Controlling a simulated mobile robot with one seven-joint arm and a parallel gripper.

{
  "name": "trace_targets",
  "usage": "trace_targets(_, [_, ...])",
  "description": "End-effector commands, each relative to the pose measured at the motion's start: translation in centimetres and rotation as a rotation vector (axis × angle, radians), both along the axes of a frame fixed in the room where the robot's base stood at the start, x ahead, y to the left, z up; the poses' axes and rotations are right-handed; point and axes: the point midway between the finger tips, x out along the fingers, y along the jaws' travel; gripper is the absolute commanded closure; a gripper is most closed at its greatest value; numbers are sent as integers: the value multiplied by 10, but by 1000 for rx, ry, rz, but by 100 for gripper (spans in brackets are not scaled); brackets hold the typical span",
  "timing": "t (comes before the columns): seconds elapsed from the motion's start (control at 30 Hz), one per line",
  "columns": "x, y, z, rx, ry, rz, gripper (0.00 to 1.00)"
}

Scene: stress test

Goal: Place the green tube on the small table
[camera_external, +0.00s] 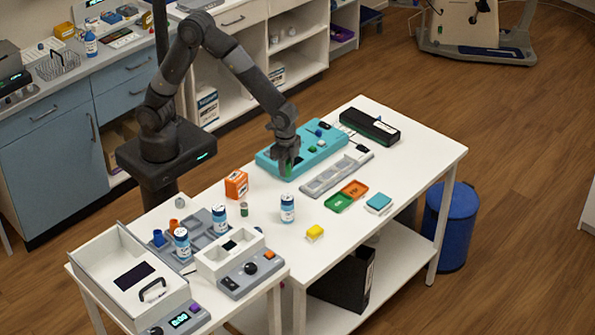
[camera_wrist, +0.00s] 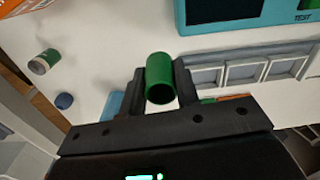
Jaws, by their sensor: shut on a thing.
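My gripper (camera_external: 289,167) hangs over the near side of the turquoise panel (camera_external: 327,148) on the large white table (camera_external: 270,245). The gripper is shut on the green tube (camera_wrist: 160,72), which shows between the two fingers in the wrist view with its open end toward the camera. In the external view the tube (camera_external: 286,168) is a small green patch, mostly hidden by the fingers. A smaller white table (camera_external: 215,301) adjoins at the lower left and carries a white drawer box (camera_external: 115,272) and devices.
An orange box (camera_external: 236,184), a small can (camera_external: 244,210) and a blue-labelled bottle (camera_external: 287,209) stand left of and in front of the gripper.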

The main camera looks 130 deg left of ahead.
Motion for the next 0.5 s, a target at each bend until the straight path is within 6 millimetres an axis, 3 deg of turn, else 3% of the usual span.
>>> trace_targets(0.1, [3, 24, -15, -1, 2, 3, 96])
trace_targets(0.2, [5, 37, -23, 0, 1, 1, 96])
trace_targets(0.37, [7, 44, -29, 0, 1, -2, 96])
trace_targets(0.5, [6, 43, -45, -1, 3, -3, 96])
